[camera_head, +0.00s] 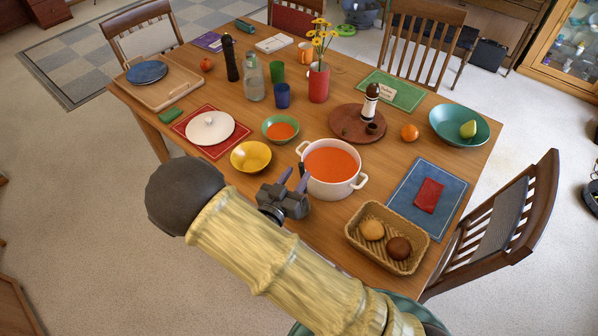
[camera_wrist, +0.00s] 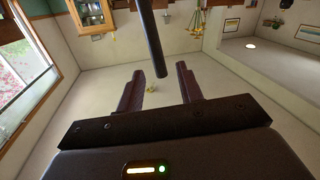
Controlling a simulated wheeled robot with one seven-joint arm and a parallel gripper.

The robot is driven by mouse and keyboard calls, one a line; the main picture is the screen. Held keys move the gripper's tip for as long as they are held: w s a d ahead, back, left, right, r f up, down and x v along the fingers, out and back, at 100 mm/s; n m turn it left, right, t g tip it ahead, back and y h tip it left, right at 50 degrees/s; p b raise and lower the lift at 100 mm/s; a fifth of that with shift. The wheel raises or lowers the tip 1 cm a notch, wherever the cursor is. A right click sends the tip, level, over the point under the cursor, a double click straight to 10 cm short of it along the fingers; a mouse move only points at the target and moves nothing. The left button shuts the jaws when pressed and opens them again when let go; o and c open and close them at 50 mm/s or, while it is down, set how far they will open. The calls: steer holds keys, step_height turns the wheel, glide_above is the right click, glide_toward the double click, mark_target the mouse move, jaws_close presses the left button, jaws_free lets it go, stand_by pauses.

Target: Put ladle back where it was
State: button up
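A white pot (camera_head: 334,185) of orange soup stands near the table's front edge. A dark upright handle (camera_head: 301,170), which looks like the ladle's, shows at its left rim; the ladle's bowl is not visible. My gripper (camera_head: 294,179) is just left of the pot, its two fingers pointing toward the handle. In the wrist view my gripper's fingers (camera_wrist: 160,84) are spread apart. A dark rod, likely the ladle handle (camera_wrist: 152,35), comes down from the top and ends between the fingertips, with a gap on each side.
A yellow bowl (camera_head: 251,165) and a green soup bowl (camera_head: 280,138) stand left of the pot. A bread basket (camera_head: 357,230) is at its right front. A wooden turntable (camera_head: 340,127) with a pepper mill lies behind. A lid (camera_head: 210,134) rests on a red mat.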

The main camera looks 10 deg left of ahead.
steer(key=b+v, duration=0.2)
steer(key=v, duration=0.7)
stand_by(0.4)
